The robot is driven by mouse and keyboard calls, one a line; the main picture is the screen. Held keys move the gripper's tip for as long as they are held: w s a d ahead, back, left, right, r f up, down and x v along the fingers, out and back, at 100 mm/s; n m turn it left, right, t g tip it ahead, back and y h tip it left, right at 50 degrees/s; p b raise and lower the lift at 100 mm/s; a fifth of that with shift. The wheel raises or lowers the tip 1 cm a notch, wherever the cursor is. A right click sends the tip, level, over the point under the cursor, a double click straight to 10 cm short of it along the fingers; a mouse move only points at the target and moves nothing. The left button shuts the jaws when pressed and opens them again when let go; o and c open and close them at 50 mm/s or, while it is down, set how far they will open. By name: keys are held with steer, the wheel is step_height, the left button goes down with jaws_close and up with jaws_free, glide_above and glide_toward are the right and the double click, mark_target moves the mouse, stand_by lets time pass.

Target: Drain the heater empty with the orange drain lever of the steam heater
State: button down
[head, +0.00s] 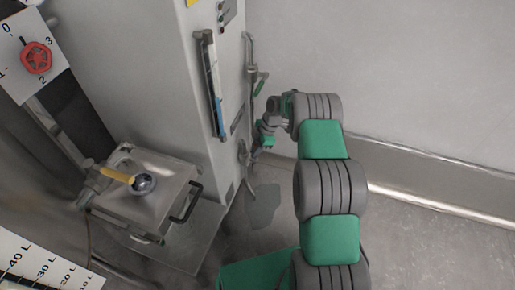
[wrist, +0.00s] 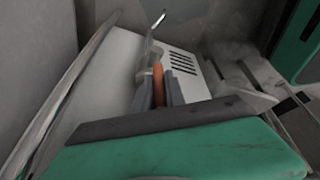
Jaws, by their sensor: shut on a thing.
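The steam heater (head: 188,75) is the tall grey cabinet left of my arm in the head view. A sight tube (head: 214,85) with blue in it runs down its front. In the wrist view the orange drain lever (wrist: 158,84) stands between the two grey fingers of my gripper (wrist: 160,92), which is shut on it. In the head view my gripper (head: 262,138) is low at the heater's right side, and the lever cannot be made out there.
A dark patch (head: 263,205) lies on the floor below the heater's right side. A metal box (head: 145,190) with a yellow-handled valve stands at left. A red knob (head: 36,58) sits on a numbered dial at top left. Floor (head: 430,235) right of my arm is clear.

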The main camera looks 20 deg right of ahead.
steer(key=shift+w+f+g, duration=0.15)
steer(key=shift+w+g, duration=0.1)
steer(key=shift+g, duration=0.05)
steer(key=shift+b, duration=0.3)
steer(key=c, duration=1.4)
jaws_free()
steer(key=shift+d, duration=0.1)
steer(key=p+v, duration=0.2)
steer(key=v, duration=0.6)
steer(key=shift+d+f, duration=0.1)
steer(key=shift+d, duration=0.05)
